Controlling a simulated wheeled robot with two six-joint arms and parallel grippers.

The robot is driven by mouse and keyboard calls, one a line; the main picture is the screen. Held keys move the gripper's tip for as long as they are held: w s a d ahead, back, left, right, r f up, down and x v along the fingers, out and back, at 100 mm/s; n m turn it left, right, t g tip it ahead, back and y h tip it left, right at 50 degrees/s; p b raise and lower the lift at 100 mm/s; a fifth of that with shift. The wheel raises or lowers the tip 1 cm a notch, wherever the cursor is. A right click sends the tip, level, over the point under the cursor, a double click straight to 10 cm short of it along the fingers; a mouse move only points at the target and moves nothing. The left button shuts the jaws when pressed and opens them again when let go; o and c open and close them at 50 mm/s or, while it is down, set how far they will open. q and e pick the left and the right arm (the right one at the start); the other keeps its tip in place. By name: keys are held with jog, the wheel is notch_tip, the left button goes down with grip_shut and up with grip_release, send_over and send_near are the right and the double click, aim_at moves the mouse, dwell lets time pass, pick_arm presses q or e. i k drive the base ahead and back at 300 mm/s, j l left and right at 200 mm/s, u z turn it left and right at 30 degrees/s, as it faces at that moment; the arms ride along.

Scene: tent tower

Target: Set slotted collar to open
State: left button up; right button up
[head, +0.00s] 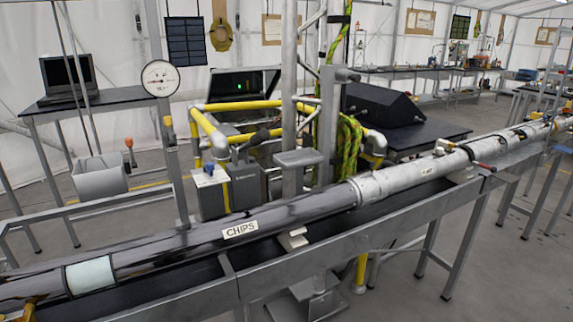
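A long pipe runs across the view in a trough, from the lower left to the right. Its dark section (300,207) carries a label reading CHIPS (240,230). A pale band (90,275) wraps the dark section near the left edge. A white section (400,182) of larger diameter joins it to the right of the middle. Farther right are dark openings or fittings on the pipe (490,148) and a small red handle (486,167). I cannot tell which part is the slotted collar, or its setting. Neither of my grippers is in view.
The trough's metal frame (330,258) crosses the foreground. Behind it stand a round gauge (160,78), yellow pipes (207,128), a grey post (290,100) and a green-yellow rope (349,145). A laptop table (100,101) is at left. The floor at lower right is clear.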

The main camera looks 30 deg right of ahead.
aim_at(381, 183)
jog(key=z, duration=1.55)
